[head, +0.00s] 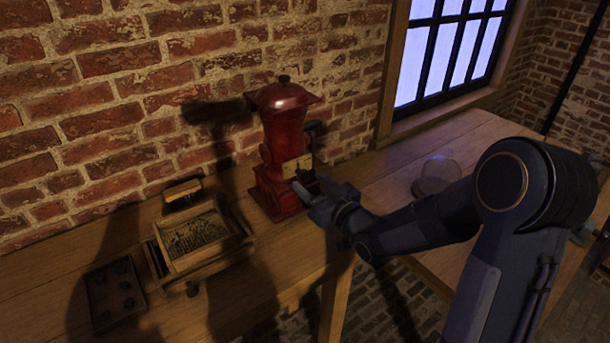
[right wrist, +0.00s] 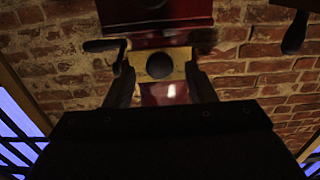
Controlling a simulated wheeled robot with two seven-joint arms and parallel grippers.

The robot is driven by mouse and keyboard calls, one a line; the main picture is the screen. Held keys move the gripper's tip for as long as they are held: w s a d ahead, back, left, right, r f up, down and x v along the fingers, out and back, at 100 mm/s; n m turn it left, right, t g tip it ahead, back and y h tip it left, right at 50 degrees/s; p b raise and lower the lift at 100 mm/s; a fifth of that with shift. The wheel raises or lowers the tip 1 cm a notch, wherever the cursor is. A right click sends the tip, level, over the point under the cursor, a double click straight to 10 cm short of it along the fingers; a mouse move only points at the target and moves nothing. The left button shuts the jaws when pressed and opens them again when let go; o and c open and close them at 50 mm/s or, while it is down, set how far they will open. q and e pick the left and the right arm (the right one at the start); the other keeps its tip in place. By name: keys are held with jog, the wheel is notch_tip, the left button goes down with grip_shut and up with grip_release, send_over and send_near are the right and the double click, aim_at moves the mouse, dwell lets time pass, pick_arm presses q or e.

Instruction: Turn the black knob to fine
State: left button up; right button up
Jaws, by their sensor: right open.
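The red grinder (head: 285,140) stands upright on the wooden bench against the brick wall. A brass plate (head: 290,167) is on its front; it also shows in the right wrist view (right wrist: 181,57). The round black knob (right wrist: 160,65) sits in the middle of that plate. My right gripper (head: 307,187) is in front of the grinder. In the right wrist view its open fingers (right wrist: 160,76) stand on either side of the knob, with gaps visible. I cannot tell how far the fingertips are from the plate. My left gripper is not in view.
A wooden tray (head: 245,239) with small dark grains is left of the grinder. A brush (head: 183,190) lies behind it, and a dark plate with several knobs (head: 114,292) is farther left. A clear glass jar (head: 436,176) stands on the right-hand table.

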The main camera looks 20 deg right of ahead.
jog(key=shift+x, duration=1.3)
jog(key=c, duration=0.9)
jog(key=shift+f+b, duration=0.15)
jog(key=shift+b, duration=0.3)
jog(key=shift+c, duration=0.2)
jog(key=n+b, duration=0.9)
jog(key=b, duration=0.6)
jog(key=shift+d+n+b, duration=0.1)
jog(key=shift+n+b, duration=0.2)
jog(key=shift+n, duration=0.1)
jog(key=shift+n+b, duration=1.1)
jog(key=shift+b, duration=0.05)
